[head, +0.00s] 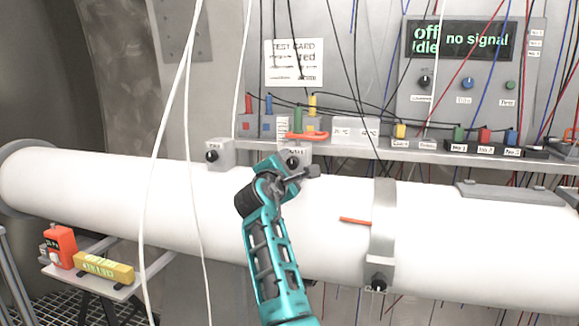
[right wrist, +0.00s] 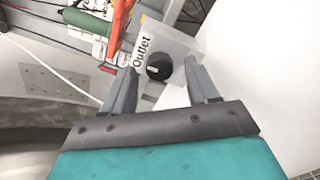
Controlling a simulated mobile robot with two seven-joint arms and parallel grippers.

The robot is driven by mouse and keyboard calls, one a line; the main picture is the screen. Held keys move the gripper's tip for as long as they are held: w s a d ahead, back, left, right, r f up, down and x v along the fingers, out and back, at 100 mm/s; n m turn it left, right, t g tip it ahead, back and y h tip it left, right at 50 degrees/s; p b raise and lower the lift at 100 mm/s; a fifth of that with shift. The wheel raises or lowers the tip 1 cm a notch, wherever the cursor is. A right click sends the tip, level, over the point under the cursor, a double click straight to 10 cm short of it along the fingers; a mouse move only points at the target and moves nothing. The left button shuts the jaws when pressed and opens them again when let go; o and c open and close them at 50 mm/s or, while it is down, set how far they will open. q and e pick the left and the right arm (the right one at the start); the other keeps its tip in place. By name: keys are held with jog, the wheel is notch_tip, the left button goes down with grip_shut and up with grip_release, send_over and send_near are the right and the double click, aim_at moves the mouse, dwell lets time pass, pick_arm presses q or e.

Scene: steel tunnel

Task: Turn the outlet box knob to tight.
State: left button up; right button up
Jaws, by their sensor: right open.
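The outlet box (right wrist: 178,48) is a light grey box labelled "Outlet" with a round black knob (right wrist: 159,66) on its face. In the right wrist view the knob lies ahead of and between my two fingertips. A pale mark shows on the knob, but which setting it points to cannot be read. In the head view the knob (head: 293,162) sits on the box on the white pipe, partly behind my gripper. My right gripper (right wrist: 159,78) is open, with its fingers on either side of the knob; whether they touch it cannot be told. My left gripper is not in view.
Another grey box with a black knob (head: 212,156) sits left on the white pipe (head: 100,185). An orange handle (head: 307,135) is close above the outlet box. White cables hang at left, and thin wires cross the shelf (head: 350,150).

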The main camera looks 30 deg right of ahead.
jog(key=shift+w+d, duration=0.3)
jog(key=shift+d, duration=0.05)
jog(key=c, duration=1)
